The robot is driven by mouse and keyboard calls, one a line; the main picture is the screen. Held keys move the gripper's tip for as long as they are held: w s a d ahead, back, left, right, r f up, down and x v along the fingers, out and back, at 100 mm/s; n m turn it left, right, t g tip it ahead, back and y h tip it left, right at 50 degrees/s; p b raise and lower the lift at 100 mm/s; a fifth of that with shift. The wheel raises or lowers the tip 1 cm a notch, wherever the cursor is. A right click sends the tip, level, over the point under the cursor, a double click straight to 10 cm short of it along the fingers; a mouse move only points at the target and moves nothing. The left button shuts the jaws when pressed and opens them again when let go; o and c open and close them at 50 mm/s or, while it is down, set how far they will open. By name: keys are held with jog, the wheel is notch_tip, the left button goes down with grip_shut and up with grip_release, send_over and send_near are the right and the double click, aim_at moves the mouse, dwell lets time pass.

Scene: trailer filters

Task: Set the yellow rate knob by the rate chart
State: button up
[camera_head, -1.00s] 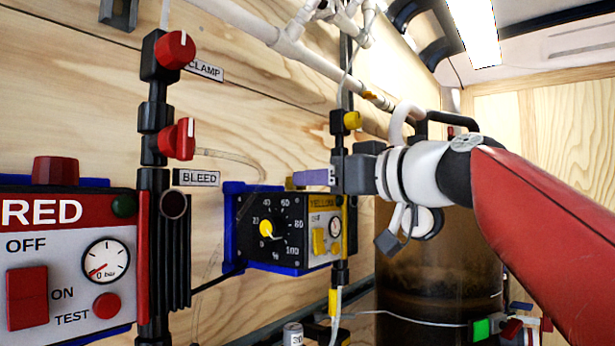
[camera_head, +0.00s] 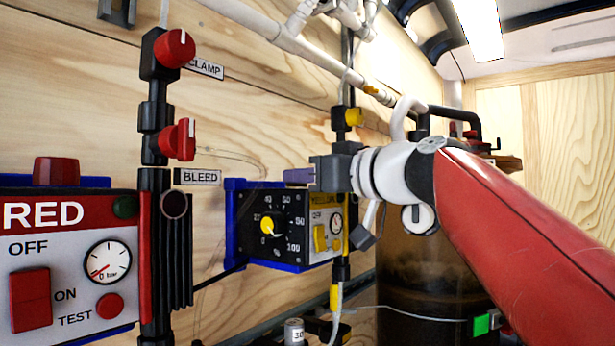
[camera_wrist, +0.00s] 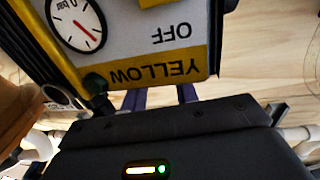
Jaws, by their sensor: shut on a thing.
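The yellow rate knob (camera_head: 267,225) is a small round knob on a black percent dial (camera_head: 281,240), on the left face of the YELLOW unit (camera_head: 324,222). I cannot read its exact setting. My gripper (camera_head: 290,177) is above the dial, by the unit's top edge, apart from the knob. In the wrist view, the purple fingers of my gripper (camera_wrist: 161,95) reach past the YELLOW label, their tips hidden behind the unit (camera_wrist: 185,60). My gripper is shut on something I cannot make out. I see no rate chart.
The RED unit (camera_head: 68,262) stands at the left. Red clamp (camera_head: 175,48) and bleed (camera_head: 179,139) knobs are on a black column between the units. A brown tank (camera_head: 415,285) stands at the right.

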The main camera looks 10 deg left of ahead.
jog(key=shift+s+a+f+m+t+h, duration=0.1)
jog(key=shift+s+m+t+h, duration=0.05)
jog(key=shift+m+t+h, duration=0.75)
jog(key=shift+a+m+t+h+p, duration=0.1)
jog(key=shift+m+t+h+p, duration=0.65)
jog(key=shift+m+t+h, duration=0.55)
jog(key=shift+s+t+p, duration=0.1)
jog(key=shift+t+p, duration=0.2)
jog(key=shift+a+f, duration=0.1)
jog(key=o, duration=1)
jog(key=shift+c, duration=0.2)
jog(key=shift+s, duration=0.1)
jog(key=b+v, duration=0.1)
jog(key=v, duration=0.6)
jog(key=shift+s+d, duration=0.2)
jog(key=shift+s, duration=0.15)
